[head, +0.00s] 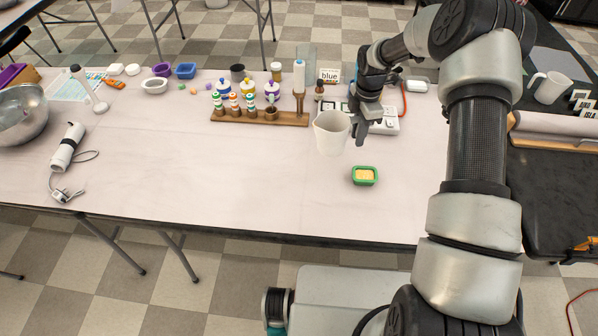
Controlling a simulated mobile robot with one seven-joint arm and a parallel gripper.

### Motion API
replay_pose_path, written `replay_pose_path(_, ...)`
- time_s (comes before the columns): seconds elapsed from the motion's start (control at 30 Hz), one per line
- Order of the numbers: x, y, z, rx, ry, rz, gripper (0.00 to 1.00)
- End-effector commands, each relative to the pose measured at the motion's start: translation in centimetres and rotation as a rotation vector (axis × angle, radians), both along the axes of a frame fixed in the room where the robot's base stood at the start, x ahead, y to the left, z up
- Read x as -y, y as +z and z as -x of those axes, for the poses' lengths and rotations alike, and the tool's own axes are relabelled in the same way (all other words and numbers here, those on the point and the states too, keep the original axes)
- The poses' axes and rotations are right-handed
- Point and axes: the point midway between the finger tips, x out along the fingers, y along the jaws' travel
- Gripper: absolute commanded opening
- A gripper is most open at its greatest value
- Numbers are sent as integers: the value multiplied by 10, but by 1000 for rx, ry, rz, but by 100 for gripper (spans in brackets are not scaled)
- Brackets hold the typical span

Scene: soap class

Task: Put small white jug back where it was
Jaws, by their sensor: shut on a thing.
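The small white jug (331,134) is in the head view, right of the middle, with its open top facing up. It seems to be held above the table, though its exact height is hard to tell. My gripper (358,124) is at the jug's right side, shut on it. The fingertips are partly hidden by the jug and the wrist. The arm comes in from the right of the view.
A green container with yellow contents (365,176) stands in front of the jug. A wooden rack (250,117) with small bottles is to the left. A white power strip (385,122) lies behind my gripper. The table's (220,165) front-middle area is clear.

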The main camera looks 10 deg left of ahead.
Motion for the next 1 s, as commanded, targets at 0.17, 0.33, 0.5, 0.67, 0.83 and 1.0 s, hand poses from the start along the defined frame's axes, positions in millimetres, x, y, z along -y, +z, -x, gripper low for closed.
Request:
replay_pose_path(0.17, -56, 18, 37, 4, -158, 4, 0)
replay_pose_path(0.33, -81, 29, 61, 5, -275, 2, 0)
replay_pose_path(0.5, -89, 20, 71, 3, -323, 1, 0)
replay_pose_path(0.67, -89, -9, 71, 2, -327, 0, 0)
replay_pose_path(0.83, -89, -28, 70, 4, -325, -1, 0)
replay_pose_path(1.0, -89, -41, 71, 4, -324, -1, 0)
